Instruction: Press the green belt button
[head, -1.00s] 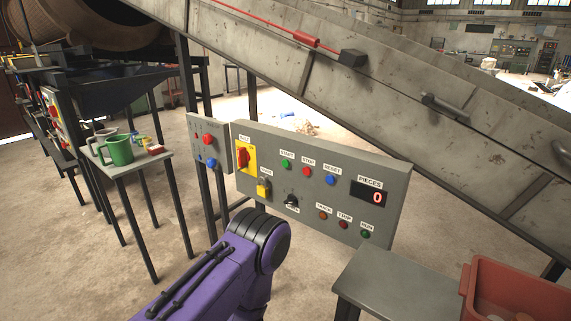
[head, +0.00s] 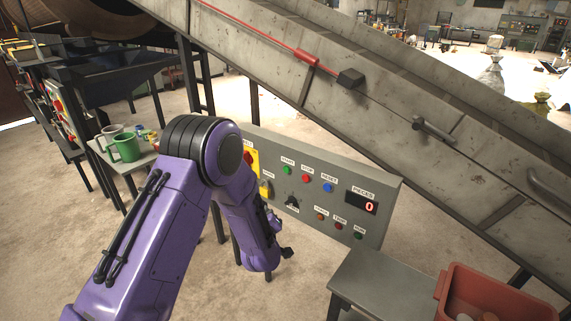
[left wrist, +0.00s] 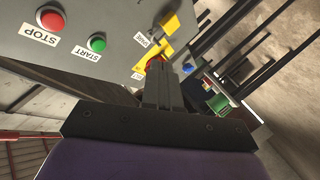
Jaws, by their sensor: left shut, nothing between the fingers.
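The green START button (head: 287,170) is at the upper left of the grey control panel (head: 385,185), beside a red STOP button (head: 306,178) and a blue RESET button (head: 328,187). In the left wrist view the green button (left wrist: 97,43) and the panel (left wrist: 60,75) appear turned round. My left gripper (left wrist: 163,68) is shut and empty. In that view its tips lie right of the green button, over the red belt knob (left wrist: 154,62); I cannot tell whether they touch it. My left arm hides part of the panel's left side in the head view. My right gripper is not in view.
A sloping conveyor (head: 400,110) runs behind and above the panel. A grey stool (head: 375,280) and a red crate (head: 450,290) stand at the lower right. A green mug (head: 126,148) stands on a small table at left.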

